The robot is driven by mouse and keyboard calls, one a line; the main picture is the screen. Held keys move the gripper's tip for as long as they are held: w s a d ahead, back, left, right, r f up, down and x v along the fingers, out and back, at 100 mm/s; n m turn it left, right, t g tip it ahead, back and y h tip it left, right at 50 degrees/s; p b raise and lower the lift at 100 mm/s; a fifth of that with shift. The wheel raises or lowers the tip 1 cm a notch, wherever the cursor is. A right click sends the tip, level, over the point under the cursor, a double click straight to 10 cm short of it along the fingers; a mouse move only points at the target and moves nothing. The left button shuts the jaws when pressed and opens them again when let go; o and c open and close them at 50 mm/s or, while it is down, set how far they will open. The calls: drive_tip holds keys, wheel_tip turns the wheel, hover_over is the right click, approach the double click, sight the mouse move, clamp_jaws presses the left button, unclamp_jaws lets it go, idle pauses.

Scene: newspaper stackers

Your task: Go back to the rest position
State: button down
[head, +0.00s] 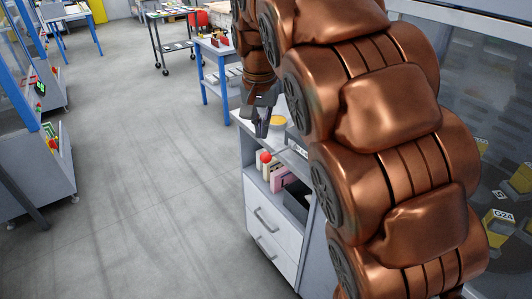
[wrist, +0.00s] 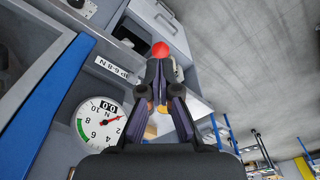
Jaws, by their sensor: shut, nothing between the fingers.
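My gripper (head: 262,128) hangs at the end of my copper arm, above the near-left edge of the grey cabinet (head: 272,222) in the head view. In the wrist view my gripper (wrist: 163,66) has its two dark fingers close together at the tips, with no object held between them. A red round thing (head: 265,157) stands on the cabinet's open shelf below the gripper. It also shows in the wrist view (wrist: 160,50), just beyond the fingertips. My arm hides part of the cabinet top.
A yellow disc (head: 278,121) lies on the cabinet top beside the gripper. A round gauge (wrist: 98,125) is close by in the wrist view. A blue-legged table (head: 218,68) and a dark cart (head: 172,38) stand farther back. The grey floor at left centre is clear.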

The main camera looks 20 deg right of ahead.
drive_tip(key=shift+s, duration=0.1)
drive_tip(key=s+d+f+n+g, duration=0.1)
drive_tip(key=s+f, duration=0.5)
drive_tip(key=s, duration=0.9)
drive_tip(key=s+f+n+g+p, duration=0.1)
drive_tip(key=s+f+n, duration=0.3)
drive_tip(key=s, duration=1.2)
wheel_tip(320, 180, down, 2)
drive_tip(key=shift+s+d+f+n+g+y, duration=0.1)
drive_tip(key=shift+s+d+n+g+y, duration=0.1)
drive_tip(key=shift+d+n+g+y, duration=0.15)
drive_tip(key=shift+a, duration=0.1)
